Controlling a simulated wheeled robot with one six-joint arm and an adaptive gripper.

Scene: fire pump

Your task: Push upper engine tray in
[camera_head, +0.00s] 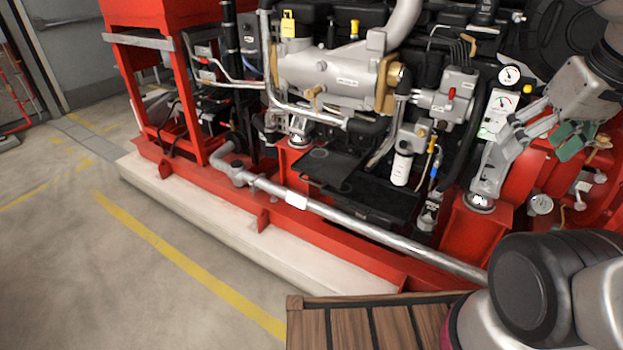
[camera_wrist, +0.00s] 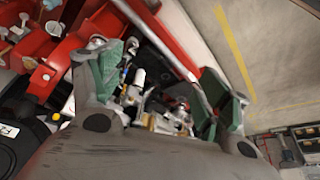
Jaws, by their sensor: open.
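The upper engine tray (camera_head: 325,165) is a flat black tray low under the engine, in the middle of the head view. Its near left part sticks out toward the silver pipe. A second dark tray surface (camera_head: 390,207) lies lower and to its right. My gripper (camera_head: 568,138) is at the right of the head view, well to the right of the tray and higher in the picture, apart from it. In the wrist view my gripper (camera_wrist: 157,82) has its green-padded fingers spread wide with nothing held. I cannot make out the tray clearly in the wrist view.
A silver pipe (camera_head: 345,223) runs along the red base frame (camera_head: 330,240) in front of the trays. A white filter (camera_head: 401,168) hangs right of the upper tray. Gauges (camera_head: 508,76) are near my gripper. The floor (camera_head: 90,260) at left is clear.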

